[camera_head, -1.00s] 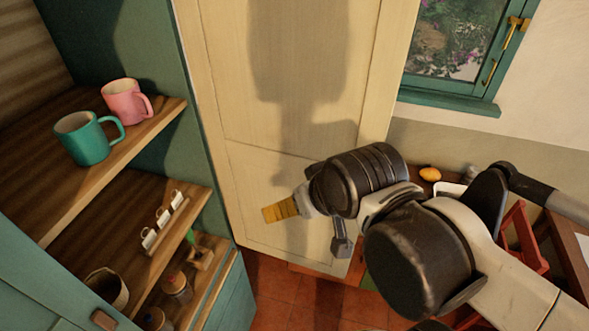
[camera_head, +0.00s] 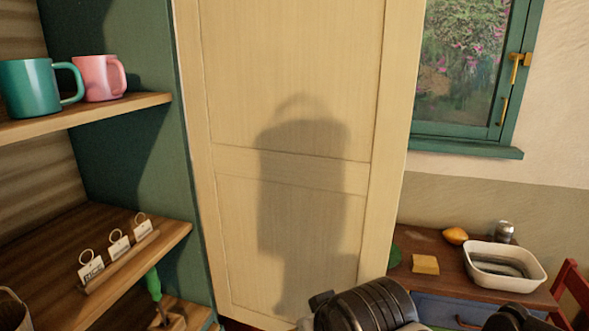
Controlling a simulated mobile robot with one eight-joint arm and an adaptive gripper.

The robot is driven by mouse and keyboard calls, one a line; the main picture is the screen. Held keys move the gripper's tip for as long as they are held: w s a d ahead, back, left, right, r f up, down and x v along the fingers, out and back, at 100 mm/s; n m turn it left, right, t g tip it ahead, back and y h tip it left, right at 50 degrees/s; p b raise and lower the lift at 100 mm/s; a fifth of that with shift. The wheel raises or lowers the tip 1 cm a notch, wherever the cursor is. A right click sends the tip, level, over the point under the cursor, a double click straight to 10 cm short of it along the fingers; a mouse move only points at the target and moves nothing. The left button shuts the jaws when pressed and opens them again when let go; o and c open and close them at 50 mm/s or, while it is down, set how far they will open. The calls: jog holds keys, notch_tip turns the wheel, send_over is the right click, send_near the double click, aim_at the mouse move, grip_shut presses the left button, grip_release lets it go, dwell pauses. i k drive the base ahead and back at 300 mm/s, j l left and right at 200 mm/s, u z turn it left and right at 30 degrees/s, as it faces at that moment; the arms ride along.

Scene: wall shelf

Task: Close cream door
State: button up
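The cream door (camera_head: 290,170) is a tall panelled door. It stands swung open at the right side of the green wall shelf (camera_head: 115,140), and the shelf's front is uncovered. A dark shadow falls on the door's face. My arm's dark wrist (camera_head: 365,305) shows at the bottom edge of the view, in front of the door's lower part. My gripper's fingers are below the frame, so their state and any contact with the door are hidden.
A teal mug (camera_head: 30,88) and a pink mug (camera_head: 100,78) stand on the upper shelf board. Small labelled tags (camera_head: 118,247) stand on the lower board.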

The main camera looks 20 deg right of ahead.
aim_at(299, 112)
jog(key=l, duration=1.3)
jog(key=i+l+u, duration=0.1)
jog(key=l+u, duration=0.15)
jog(key=l, duration=0.35)
jog(key=i+l+u, duration=0.1)
jog(key=l+u, duration=0.2)
jog(key=l, duration=0.35)
